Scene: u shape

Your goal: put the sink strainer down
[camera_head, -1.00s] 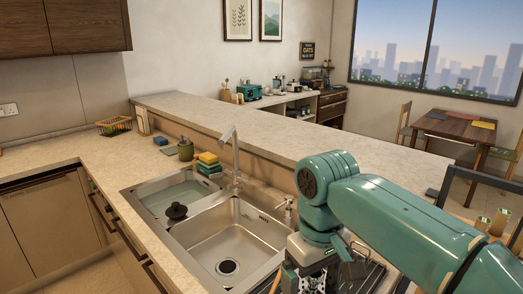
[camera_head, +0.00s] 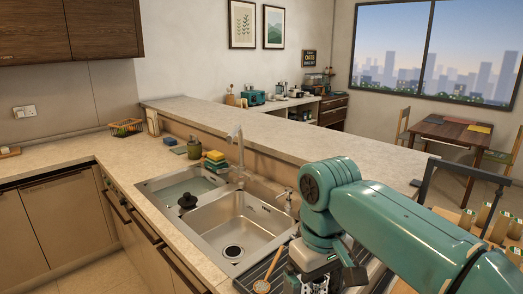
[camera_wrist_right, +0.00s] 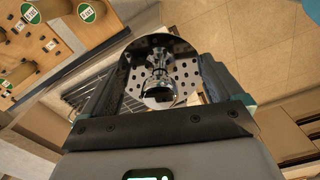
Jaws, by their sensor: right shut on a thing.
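The sink strainer (camera_wrist_right: 181,72) is a shiny metal perforated disc with a knob in its middle. In the right wrist view it sits between the two dark fingers of my right gripper (camera_wrist_right: 158,84), which is shut on it. In the head view my right gripper (camera_head: 318,281) is at the bottom edge, over the dark drainer to the right of the sink. The steel sink (camera_head: 240,225) has two basins, with a round drain (camera_head: 232,252) in the near right one. My left gripper is not in view.
A wooden brush (camera_head: 262,286) lies on the ribbed drainer (camera_head: 270,268). The counter left of the sink is largely clear.

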